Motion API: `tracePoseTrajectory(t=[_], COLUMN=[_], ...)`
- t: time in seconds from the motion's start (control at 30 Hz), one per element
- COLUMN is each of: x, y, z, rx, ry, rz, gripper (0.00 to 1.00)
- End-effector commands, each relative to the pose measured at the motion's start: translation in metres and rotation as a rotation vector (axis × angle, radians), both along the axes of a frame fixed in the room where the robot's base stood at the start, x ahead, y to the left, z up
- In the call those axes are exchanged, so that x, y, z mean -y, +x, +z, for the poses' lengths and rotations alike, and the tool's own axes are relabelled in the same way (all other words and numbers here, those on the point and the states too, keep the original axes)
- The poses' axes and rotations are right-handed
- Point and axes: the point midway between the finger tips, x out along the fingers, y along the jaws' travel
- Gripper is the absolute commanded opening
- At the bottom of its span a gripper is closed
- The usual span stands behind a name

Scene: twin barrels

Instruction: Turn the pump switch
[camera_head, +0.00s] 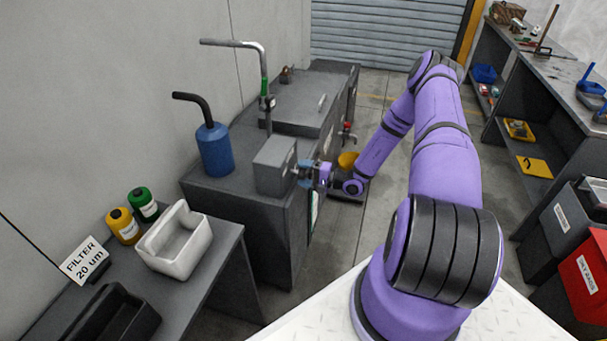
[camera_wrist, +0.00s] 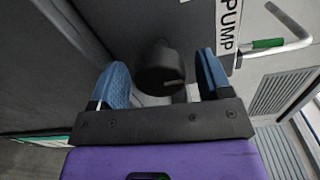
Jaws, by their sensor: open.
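The pump switch (camera_wrist: 160,68) is a dark round knob with a small pale mark, in the middle of the wrist view. My gripper (camera_wrist: 163,82) is open, with one blue finger pad on each side of the knob. A gap shows between the knob and the left pad; the right pad is closer, and I cannot tell whether it touches. A white label (camera_wrist: 230,22) reading PUMP is beside the knob. In the head view my gripper (camera_head: 304,171) is at the right side of a grey box (camera_head: 274,164) on the workbench; the knob itself cannot be made out there.
A blue can (camera_head: 215,150) with a black spout stands left of the box. A pipe with a green grip (camera_head: 264,90) rises behind it. A yellow funnel (camera_head: 348,160) and a red tap (camera_head: 347,128) are beyond my gripper. The floor (camera_head: 400,165) right of the bench is open.

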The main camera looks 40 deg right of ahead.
Motion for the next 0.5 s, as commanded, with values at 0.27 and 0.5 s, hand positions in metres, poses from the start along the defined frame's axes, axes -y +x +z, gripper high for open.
tracePoseTrajectory(t=[0.27, 0.5], x=[0.027, 0.052], y=[-0.033, -0.066], z=[0.001, 0.002], rx=[-0.001, -0.001], ry=[-0.001, -0.001], rz=[-0.002, -0.002], gripper=[0.72, 0.72])
